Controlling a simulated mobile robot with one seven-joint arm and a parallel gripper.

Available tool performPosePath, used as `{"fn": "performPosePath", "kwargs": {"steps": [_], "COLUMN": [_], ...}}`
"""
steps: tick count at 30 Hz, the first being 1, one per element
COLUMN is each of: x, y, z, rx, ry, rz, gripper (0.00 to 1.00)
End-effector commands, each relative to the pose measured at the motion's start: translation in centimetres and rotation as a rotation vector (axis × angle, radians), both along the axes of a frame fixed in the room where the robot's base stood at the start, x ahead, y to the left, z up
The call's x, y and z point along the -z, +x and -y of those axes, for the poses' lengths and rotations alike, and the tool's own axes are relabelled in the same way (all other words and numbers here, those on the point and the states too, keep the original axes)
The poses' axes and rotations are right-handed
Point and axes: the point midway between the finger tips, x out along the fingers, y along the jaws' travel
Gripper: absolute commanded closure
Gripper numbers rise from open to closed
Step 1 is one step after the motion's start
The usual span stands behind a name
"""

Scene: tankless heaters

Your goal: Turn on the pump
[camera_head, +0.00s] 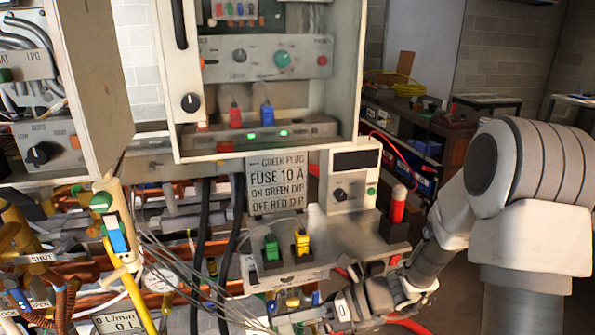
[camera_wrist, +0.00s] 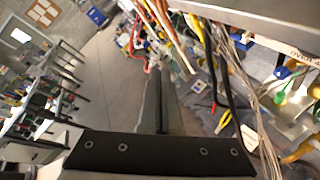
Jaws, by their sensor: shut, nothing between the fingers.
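I cannot tell for certain which part is the pump. A small grey control box (camera_head: 351,180) has a dark display, a black knob (camera_head: 339,194) and a green button. A sign (camera_head: 276,184) beside it reads "green plug, fuse 10 A, on green dip, off red dip". Below, a green plug (camera_head: 271,247) and a yellow plug (camera_head: 302,241) stand in a grey socket block. My arm reaches in low from the right, below this block. In the wrist view my gripper (camera_wrist: 158,72) is shut and empty, with its fingers pointing toward hoses and cables.
An open cabinet (camera_head: 345,75) with knobs and red and blue plugs hangs above. Thin wires (camera_head: 205,285), black hoses and copper pipes crowd the lower left. A red cylinder (camera_head: 398,205) stands at the block's right. Open floor (camera_wrist: 108,75) shows left of the fingers.

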Motion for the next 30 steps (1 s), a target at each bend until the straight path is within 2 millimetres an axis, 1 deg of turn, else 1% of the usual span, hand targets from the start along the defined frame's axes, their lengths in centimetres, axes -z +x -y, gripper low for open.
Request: {"fn": "performPosePath", "kwargs": {"steps": [1,3,8,15,20,24,30], "x": [-1.6,-2.9,-5.6,-9.3,-12.0,-14.5,-18.3], "y": [-1.0,-2.3,-5.2,-8.6,-10.3,-11.4,-12.7], "z": [0.1,0.4,1.7,4.7,7.2,9.6,12.9], "rx": [-0.070,-0.167,-0.395,-0.748,-0.994,-1.216,-1.532], "ry": [-0.053,-0.123,-0.280,-0.509,-0.665,-0.804,-1.004], "rz": [0.093,0.213,0.481,0.865,1.100,1.286,1.498], "gripper": [1.00,1.00,1.00,1.00,1.00,1.00,1.00]}}
